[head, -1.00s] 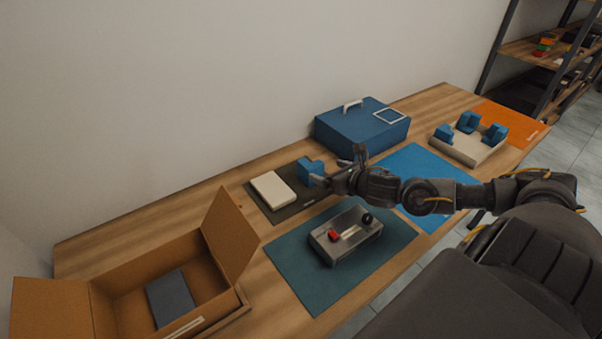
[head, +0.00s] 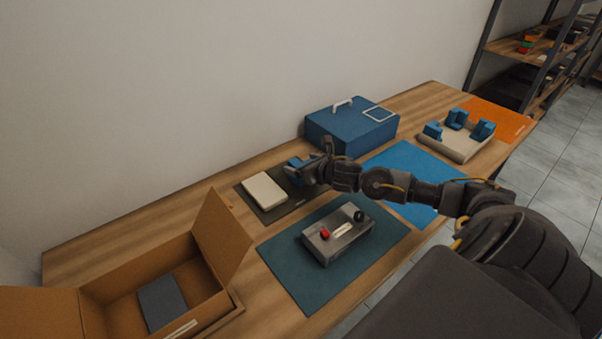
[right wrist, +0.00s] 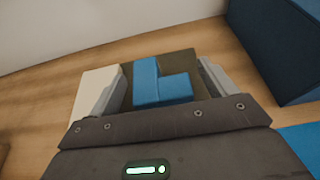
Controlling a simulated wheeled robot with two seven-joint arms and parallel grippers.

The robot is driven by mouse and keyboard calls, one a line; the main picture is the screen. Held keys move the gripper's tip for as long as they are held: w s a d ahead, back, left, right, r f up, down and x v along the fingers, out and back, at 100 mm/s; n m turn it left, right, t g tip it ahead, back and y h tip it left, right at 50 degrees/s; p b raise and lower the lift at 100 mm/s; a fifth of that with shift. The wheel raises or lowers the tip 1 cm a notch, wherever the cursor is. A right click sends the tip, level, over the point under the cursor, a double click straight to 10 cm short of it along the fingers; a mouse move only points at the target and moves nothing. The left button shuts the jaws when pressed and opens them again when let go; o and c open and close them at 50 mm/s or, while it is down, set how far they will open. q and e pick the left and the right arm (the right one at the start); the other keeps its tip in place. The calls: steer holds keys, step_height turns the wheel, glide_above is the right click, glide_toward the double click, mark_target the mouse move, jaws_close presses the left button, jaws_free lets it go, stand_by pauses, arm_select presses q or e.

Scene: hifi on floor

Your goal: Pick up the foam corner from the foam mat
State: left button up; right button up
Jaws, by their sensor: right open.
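The blue foam corner (head: 293,163) sits on the dark foam mat (head: 276,214), beside a cream block. My right gripper (head: 312,165) is at the corner and hides part of it in the head view. In the right wrist view the L-shaped foam corner (right wrist: 160,88) shows between the two open fingers of my right gripper (right wrist: 163,90). There is a visible gap on each side of it. My left gripper is not in view.
The cream block (head: 263,191) lies left of the corner. A blue case (head: 345,130) stands behind on the right. A grey metal box (head: 338,240) sits on a teal mat in front. An open cardboard box (head: 222,235) is at the left.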

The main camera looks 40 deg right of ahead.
steer(key=shift+x, duration=0.8)
steer(key=shift+w+f+b, duration=0.2)
steer(key=shift+w+b, duration=0.15)
steer(key=shift+w, duration=0.1)
steer(key=shift+c, duration=0.7)
steer(key=c, duration=0.9)
steer(key=shift+r, duration=0.1)
steer(key=shift+d+r, duration=0.1)
steer(key=shift+r, duration=0.1)
step_height(320, 180, up, 3)
steer(key=p, duration=0.3)
steer(key=shift+r, duration=0.25)
steer(key=s+r+p, duration=0.1)
steer(key=s+r, duration=0.1)
steer(key=s+r+p, duration=0.2)
steer(key=shift+s+r+p, duration=0.25)
steer(key=shift+r+p, duration=0.05)
steer(key=shift+r, duration=0.1)
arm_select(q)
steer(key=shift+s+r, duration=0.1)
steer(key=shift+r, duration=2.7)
arm_select(e)
steer(key=v, duration=1)
steer(key=shift+s+d+r, duration=0.15)
steer(key=shift+d+r, duration=0.05)
steer(key=shift+d, duration=0.05)
